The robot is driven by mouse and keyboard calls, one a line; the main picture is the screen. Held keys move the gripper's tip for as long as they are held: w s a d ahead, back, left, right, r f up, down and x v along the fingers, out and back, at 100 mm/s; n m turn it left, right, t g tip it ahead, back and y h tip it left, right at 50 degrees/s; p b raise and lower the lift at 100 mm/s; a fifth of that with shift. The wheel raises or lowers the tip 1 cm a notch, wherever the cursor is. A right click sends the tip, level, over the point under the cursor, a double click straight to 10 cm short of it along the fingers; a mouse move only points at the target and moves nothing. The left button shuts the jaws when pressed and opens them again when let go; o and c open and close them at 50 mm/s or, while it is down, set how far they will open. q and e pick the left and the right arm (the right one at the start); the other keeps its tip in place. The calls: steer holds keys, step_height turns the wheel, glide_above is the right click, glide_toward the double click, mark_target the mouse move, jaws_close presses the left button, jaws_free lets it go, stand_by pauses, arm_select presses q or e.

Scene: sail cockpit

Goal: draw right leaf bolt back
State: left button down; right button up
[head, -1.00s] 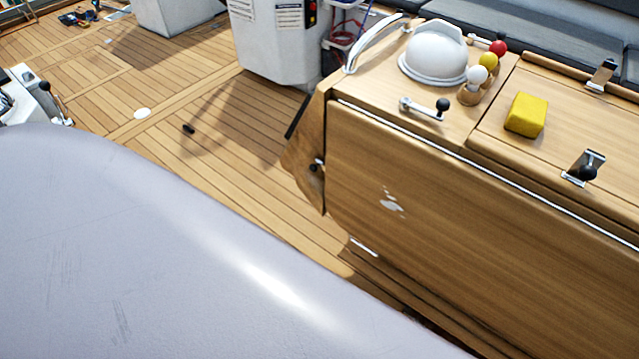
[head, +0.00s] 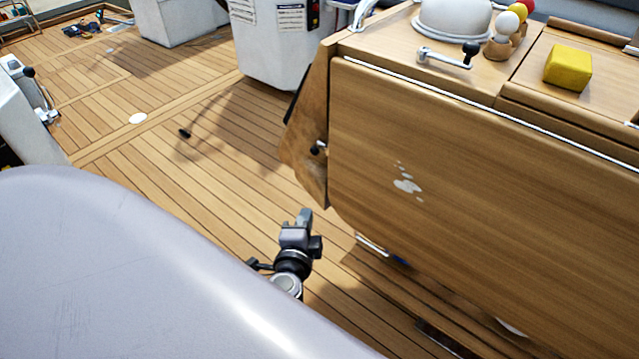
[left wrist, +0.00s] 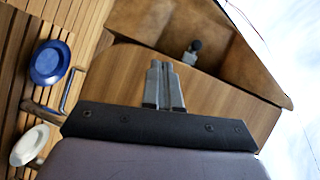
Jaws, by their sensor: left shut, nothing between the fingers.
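A small bolt with a black knob (head: 318,147) sits on the end panel of the wooden cockpit table, beside the hanging leaf (head: 480,190). In the left wrist view a black-knobbed bolt (left wrist: 195,46) shows on the end panel, beyond the fingertips and slightly right of them. My left gripper (head: 304,216) is shut and empty, below the end-panel bolt in the head view and apart from it. In the left wrist view my left gripper (left wrist: 160,66) points towards the table, its fingers together. My right gripper is not in view.
The tabletop carries a crank-like handle with a black knob (head: 448,55), a white dome (head: 453,18), ball-topped pegs (head: 506,28) and a yellow block (head: 568,68). A blue round object (left wrist: 50,62) and a white one (left wrist: 29,145) show at left. Teak floor (head: 190,190) lies open left of the table.

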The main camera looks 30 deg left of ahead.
arm_select(q)
steer(key=w+r+m+t+y+b, duration=0.1)
steer(key=w, duration=0.1)
steer(key=w+r+m+t+y+b, duration=0.1)
steer(key=m+t+b, duration=0.1)
steer(key=shift+w+r+y, duration=0.15)
steer(key=shift+w+y, duration=0.25)
glide_toward(322, 148)
steer(key=x, duration=0.4)
steer(key=shift+w+a, duration=0.15)
